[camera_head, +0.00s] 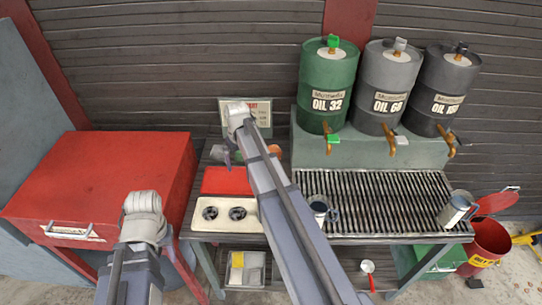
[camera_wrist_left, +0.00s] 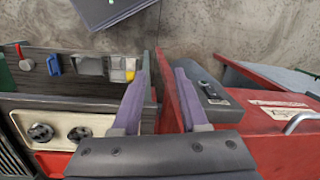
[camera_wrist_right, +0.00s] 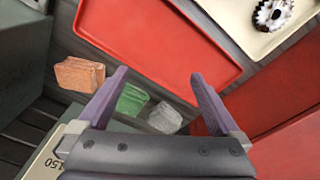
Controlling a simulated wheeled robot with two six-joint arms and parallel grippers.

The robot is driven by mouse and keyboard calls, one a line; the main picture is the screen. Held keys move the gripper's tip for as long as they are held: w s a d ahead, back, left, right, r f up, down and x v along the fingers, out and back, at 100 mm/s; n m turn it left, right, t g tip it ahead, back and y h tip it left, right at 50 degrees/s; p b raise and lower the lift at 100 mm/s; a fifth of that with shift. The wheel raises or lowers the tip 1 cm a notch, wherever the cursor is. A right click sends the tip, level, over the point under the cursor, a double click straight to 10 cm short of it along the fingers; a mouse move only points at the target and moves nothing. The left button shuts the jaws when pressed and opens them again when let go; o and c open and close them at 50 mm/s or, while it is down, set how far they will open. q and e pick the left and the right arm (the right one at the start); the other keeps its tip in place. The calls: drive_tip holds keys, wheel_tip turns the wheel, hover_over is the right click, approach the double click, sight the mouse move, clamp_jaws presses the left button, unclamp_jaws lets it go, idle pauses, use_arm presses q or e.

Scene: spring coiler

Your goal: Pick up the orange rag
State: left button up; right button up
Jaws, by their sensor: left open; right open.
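The orange rag (camera_wrist_right: 80,74) is a folded cloth block, lying left of my right gripper (camera_wrist_right: 158,78) in the right wrist view. That gripper is open, with nothing between its fingers. In the head view part of the orange rag (camera_head: 275,151) shows just right of my right arm, at the back of the bench. A green rag (camera_wrist_right: 131,100) and a grey-white rag (camera_wrist_right: 165,118) lie beside it, partly behind the right gripper. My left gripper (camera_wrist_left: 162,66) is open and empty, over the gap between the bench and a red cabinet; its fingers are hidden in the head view.
A red tray (camera_wrist_right: 165,45) and a cream tray with dark gears (camera_wrist_right: 271,40) lie near the rags. Oil drums (camera_head: 327,85) stand on a raised block to the right, above a slatted grate (camera_head: 400,195) holding metal jugs. A red cabinet (camera_head: 105,180) stands left.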

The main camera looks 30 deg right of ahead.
drive_tip(key=m, duration=0.2)
hover_over(271, 150)
drive_tip(key=shift+s+f+t, duration=0.25)
drive_tip(key=shift+s+t, duration=0.05)
drive_tip(key=shift+t, duration=0.1)
drive_tip(key=f+b, duration=0.5)
drive_tip(key=w+f+b, duration=0.1)
drive_tip(key=f+b, duration=0.2)
drive_tip(key=shift+d, duration=0.1)
drive_tip(key=shift+r, duration=0.15)
drive_tip(key=shift+s, duration=0.1)
drive_tip(key=c, duration=1.3)
drive_tip(key=shift+o, duration=0.2)
wheel_tip(271, 150, up, 10)
drive_tip(key=p, duration=1)
drive_tip(key=shift+r, duration=0.1)
